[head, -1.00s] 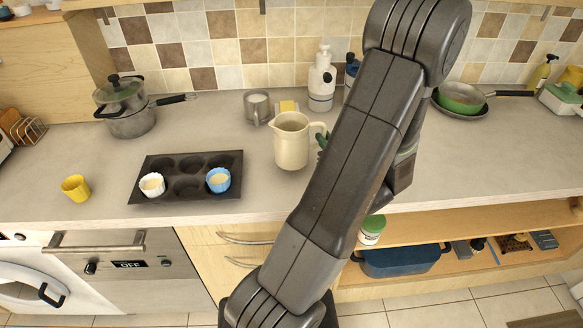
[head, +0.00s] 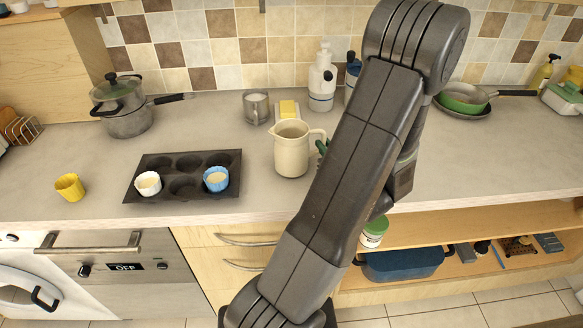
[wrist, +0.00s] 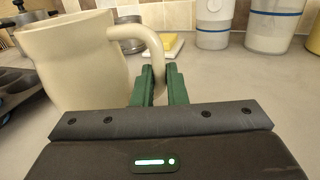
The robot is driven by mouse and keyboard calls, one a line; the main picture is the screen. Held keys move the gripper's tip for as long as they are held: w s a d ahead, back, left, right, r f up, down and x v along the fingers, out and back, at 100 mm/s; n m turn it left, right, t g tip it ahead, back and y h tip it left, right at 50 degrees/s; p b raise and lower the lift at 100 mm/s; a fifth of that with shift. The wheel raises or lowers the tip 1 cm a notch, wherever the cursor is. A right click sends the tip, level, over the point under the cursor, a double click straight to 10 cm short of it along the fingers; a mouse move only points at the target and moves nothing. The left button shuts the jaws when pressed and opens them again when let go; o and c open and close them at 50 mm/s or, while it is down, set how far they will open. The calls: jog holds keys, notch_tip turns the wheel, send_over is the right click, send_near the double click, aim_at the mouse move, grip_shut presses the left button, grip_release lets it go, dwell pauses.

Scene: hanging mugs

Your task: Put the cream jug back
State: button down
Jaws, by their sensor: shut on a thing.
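The cream jug (head: 291,150) is upright at the middle of the counter, right of the muffin tin. Its handle faces right. In the wrist view the jug (wrist: 75,62) fills the left side. My gripper (wrist: 162,80) has its green fingers closed around the lower part of the jug's handle. In the head view my arm hides most of the gripper, and only a bit of green finger (head: 321,147) shows beside the handle. I cannot tell whether the jug's base touches the counter.
The muffin tin (head: 150,192) holds a white cup (head: 148,183) and a blue cup (head: 215,179). A yellow cup (head: 70,187) stands left. Behind the jug are a glass mug (head: 256,107) and a butter dish (head: 289,110). The counter (head: 475,160) right of my arm is clear.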

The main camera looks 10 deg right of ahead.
jog(key=shift+f+b, duration=0.3)
jog(key=shift+b, duration=0.05)
jog(key=c, duration=1.4)
grip_release()
jog(key=shift+o, duration=0.2)
jog(key=b+v, duration=0.2)
jog(key=v, duration=1.1)
jog(key=shift+s+d, duration=0.15)
jog(key=shift+s, duration=0.25)
jog(key=p+x, duration=0.2)
jog(key=x, duration=1.2)
jog(key=shift+s, duration=0.1)
